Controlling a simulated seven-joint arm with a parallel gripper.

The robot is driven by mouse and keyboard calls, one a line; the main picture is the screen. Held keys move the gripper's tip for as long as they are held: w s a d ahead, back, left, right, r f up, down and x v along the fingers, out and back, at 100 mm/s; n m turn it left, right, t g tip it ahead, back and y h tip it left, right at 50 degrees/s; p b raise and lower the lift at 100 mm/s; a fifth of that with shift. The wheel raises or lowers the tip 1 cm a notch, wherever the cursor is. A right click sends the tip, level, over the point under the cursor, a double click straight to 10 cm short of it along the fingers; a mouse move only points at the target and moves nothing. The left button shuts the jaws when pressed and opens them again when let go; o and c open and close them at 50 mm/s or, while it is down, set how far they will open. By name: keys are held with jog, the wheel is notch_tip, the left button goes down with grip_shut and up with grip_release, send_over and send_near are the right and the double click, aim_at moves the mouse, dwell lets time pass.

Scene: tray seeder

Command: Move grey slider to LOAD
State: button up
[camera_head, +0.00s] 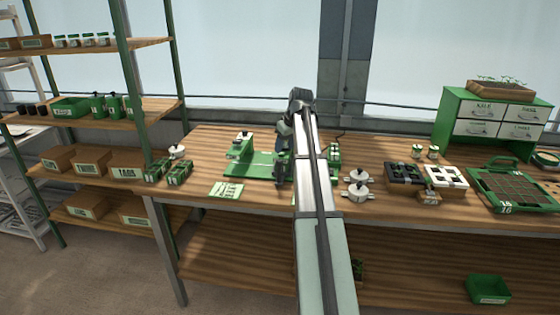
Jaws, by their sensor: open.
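The green tray seeder (248,168) stands on the wooden bench near the middle of the view. A small white and dark part (243,137) stands up at its left back. My arm reaches over the seeder and covers much of its right half. My gripper (281,174) points down over the middle of the seeder and is open. I cannot tell whether it touches anything. I cannot make out the grey slider for certain; it is too small or hidden by my arm and gripper. No LOAD mark is legible.
A printed card (226,190) lies in front of the seeder. Small green boxes (168,172) stand left. A green drawer cabinet (491,120) is behind.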

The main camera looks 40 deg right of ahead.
aim_at(279, 161)
jog(key=x, duration=0.8)
jog(key=shift+w+f, duration=0.15)
jog(key=shift+f, duration=0.1)
grip_shut()
dwell(0.5)
